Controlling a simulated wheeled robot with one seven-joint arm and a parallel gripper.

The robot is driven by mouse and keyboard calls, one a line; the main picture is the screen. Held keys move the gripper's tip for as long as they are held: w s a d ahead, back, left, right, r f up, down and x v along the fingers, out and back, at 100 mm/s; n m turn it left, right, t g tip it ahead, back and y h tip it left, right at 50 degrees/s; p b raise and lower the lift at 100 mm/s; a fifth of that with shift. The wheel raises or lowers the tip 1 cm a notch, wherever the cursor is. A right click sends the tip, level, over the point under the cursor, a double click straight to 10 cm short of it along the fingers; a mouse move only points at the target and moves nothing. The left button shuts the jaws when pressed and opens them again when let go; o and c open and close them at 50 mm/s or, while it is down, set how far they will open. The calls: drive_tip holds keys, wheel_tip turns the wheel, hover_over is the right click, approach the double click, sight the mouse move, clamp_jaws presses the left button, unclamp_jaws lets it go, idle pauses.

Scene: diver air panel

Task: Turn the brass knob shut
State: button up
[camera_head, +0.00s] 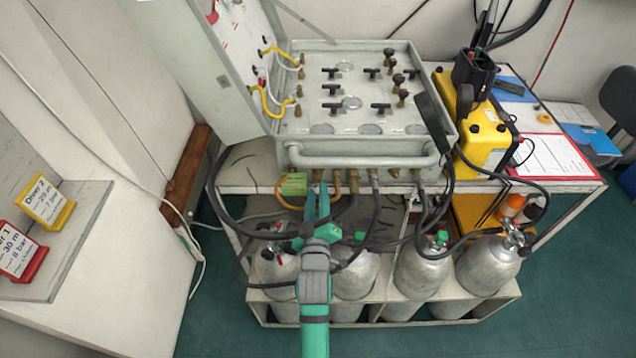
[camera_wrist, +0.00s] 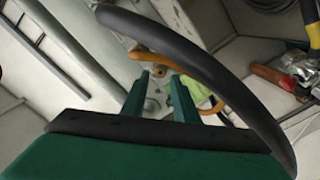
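My gripper (camera_head: 317,190) reaches up to the front of the grey air panel box (camera_head: 330,148). Its two green fingers are apart, with a gap between them and nothing clearly held. In the wrist view the open fingers (camera_wrist: 161,80) point at a pale surface with small round fittings. Several brass fittings (camera_head: 352,177) line the box's lower front edge, close to the fingertips. More brass stems with black knobs (camera_head: 398,82) stand on the panel's top face. I cannot tell which one is the brass knob of the task.
A black hose (camera_wrist: 205,50) arcs across the wrist view, and several hoses hang around my gripper. A light green block (camera_head: 293,184) is left of the fingers. Silver cylinders (camera_head: 420,268) stand below. A yellow case (camera_head: 482,135) is at the right.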

sight(318, 181)
drive_tip(key=shift+w, duration=2.45)
drive_tip(key=shift+c, duration=0.7)
clamp_jaws()
